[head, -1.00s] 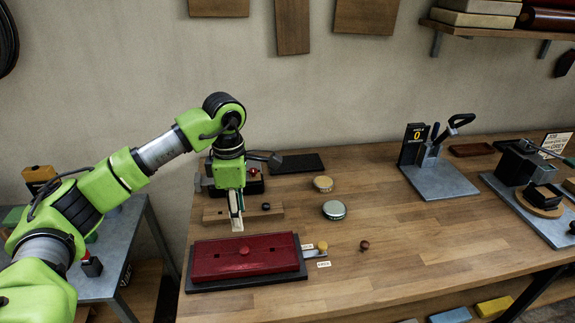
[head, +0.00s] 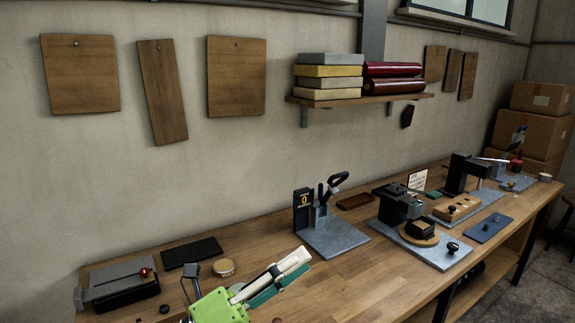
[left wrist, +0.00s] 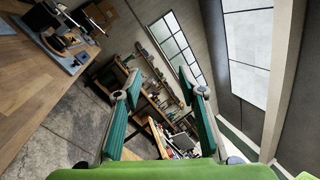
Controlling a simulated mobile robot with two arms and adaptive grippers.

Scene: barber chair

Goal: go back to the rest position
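My left gripper (head: 288,275) is at the lower middle of the head view, pointing up and to the right above the wooden workbench (head: 345,285). In the left wrist view my left gripper (left wrist: 163,92) has its two green-padded fingers well apart, with nothing between them. Beyond the fingers are a window and shelves of the room. My right gripper is in neither view.
A grey-plated stand (head: 335,238) and several fixtures fill the bench to the right. Boxes (head: 535,115) stack in the far corner.

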